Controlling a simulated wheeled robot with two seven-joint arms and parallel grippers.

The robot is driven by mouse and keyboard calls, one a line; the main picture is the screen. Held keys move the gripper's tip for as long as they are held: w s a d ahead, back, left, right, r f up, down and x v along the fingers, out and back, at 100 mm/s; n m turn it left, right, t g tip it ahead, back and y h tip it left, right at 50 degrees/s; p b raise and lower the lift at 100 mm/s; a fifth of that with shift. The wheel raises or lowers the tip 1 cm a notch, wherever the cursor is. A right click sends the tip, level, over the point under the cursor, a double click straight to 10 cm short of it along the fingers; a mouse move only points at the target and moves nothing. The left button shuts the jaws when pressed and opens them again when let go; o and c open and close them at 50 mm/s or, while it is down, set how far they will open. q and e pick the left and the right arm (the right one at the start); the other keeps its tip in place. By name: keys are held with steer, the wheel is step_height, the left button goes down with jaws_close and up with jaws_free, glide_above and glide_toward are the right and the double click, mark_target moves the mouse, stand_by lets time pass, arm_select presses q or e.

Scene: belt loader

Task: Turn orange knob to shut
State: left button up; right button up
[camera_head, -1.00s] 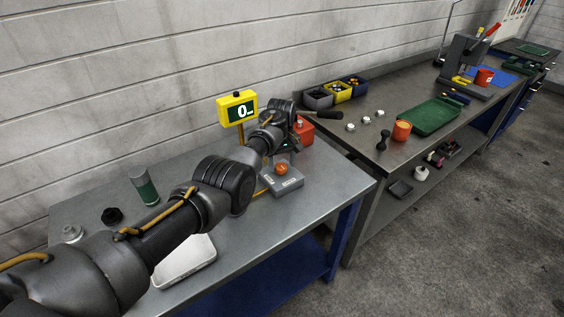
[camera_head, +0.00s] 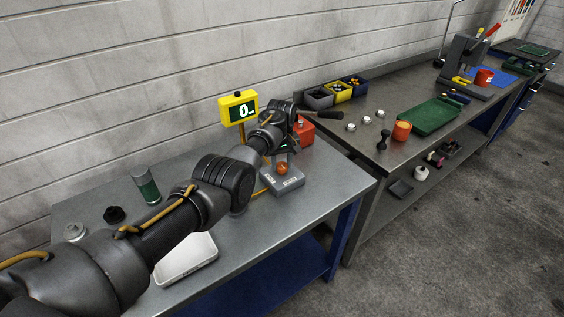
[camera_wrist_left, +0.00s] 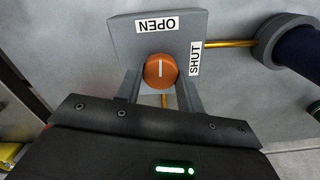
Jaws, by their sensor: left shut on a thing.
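The orange knob (camera_wrist_left: 160,70) sits on a grey valve plate (camera_wrist_left: 195,25) with white labels OPEN (camera_wrist_left: 157,25) and SHUT (camera_wrist_left: 195,58). The white line on the knob points up in the wrist view, toward OPEN. My left gripper (camera_wrist_left: 161,84) has one finger on each side of the knob and is shut on it. In the head view the knob (camera_head: 282,168) shows on its small grey block (camera_head: 285,184), with the left gripper just behind and above it. My right gripper is not in view.
A yellow display (camera_head: 238,108) reading 0 stands behind my arm. A red box (camera_head: 304,132) is beyond the gripper. A white tray (camera_head: 186,260) and a green-grey can (camera_head: 146,186) are on the same bench. A brass pipe (camera_wrist_left: 240,43) leaves the plate.

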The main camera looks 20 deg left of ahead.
arm_select(q)
steer(key=shift+r+m+p, duration=0.15)
steer(key=shift+m+p, duration=0.2)
steer(key=shift+m, duration=0.85)
steer(key=m, duration=0.2)
steer(key=shift+m, duration=0.4)
steer(key=m, duration=0.2)
steer(key=shift+d+m+p, duration=0.1)
steer(key=shift+m+p, duration=0.25)
steer(key=shift+m, duration=0.05)
steer(key=m, duration=0.4)
steer(key=shift+m+b, duration=0.75)
steer(key=shift+m, duration=1.75)
steer(key=o, duration=0.8)
steer(key=shift+c, duration=0.2)
steer(key=shift+o, duration=1.2)
steer(key=shift+s, duration=0.15)
